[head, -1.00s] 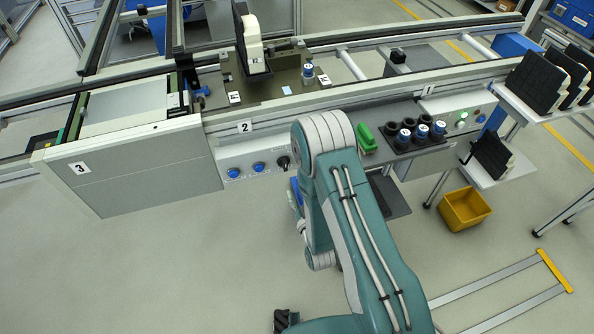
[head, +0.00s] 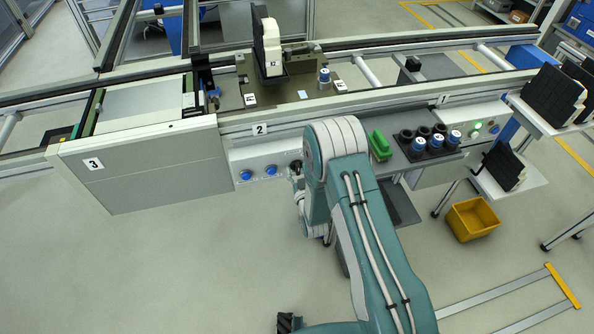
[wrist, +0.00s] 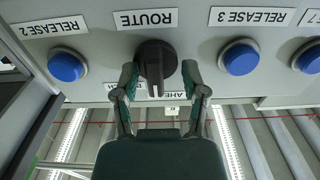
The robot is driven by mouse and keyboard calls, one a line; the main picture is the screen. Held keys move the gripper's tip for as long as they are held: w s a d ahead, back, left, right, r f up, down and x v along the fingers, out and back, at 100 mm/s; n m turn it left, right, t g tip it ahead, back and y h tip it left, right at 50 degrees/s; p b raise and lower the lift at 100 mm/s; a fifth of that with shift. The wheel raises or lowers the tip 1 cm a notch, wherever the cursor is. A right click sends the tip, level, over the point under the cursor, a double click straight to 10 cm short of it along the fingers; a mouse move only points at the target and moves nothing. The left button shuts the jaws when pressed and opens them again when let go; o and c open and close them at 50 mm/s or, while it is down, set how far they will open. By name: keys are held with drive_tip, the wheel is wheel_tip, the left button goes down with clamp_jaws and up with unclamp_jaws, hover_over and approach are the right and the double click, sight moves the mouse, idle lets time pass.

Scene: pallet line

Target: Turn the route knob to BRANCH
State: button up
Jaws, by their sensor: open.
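The black route knob (wrist: 156,62) sits on the grey panel under the ROUTE label (wrist: 146,18) in the wrist view. Its grip ridge runs up and down in the picture, its lower end towards a small, partly hidden label (wrist: 174,88) that seems to read AHEAD. I cannot make out a BRANCH label. My gripper (wrist: 157,78) is open, with one finger on each side of the knob's lower part. A small gap shows at the right finger; whether the left finger touches is unclear. In the head view my gripper (head: 298,184) is at the panel, partly behind my arm.
Blue buttons flank the knob: RELEASE 2 (wrist: 67,65) at left, RELEASE 3 (wrist: 239,58) at right. In the head view, a green object (head: 379,145) and a black holder (head: 432,153) with blue-capped parts stand right of my arm. A yellow bin (head: 472,218) is on the floor.

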drive_tip(key=shift+d, duration=0.15)
clamp_jaws()
drive_tip(key=shift+d, duration=0.15)
drive_tip(key=shift+r+m, duration=0.1)
drive_tip(key=shift+m, duration=0.2)
drive_tip(key=m, duration=0.5)
drive_tip(key=shift+w, duration=0.1)
drive_tip(key=m, duration=0.6)
drive_tip(key=shift+d, duration=0.1)
drive_tip(key=shift+m, duration=0.3)
unclamp_jaws()
drive_tip(key=shift+w+d, duration=0.1)
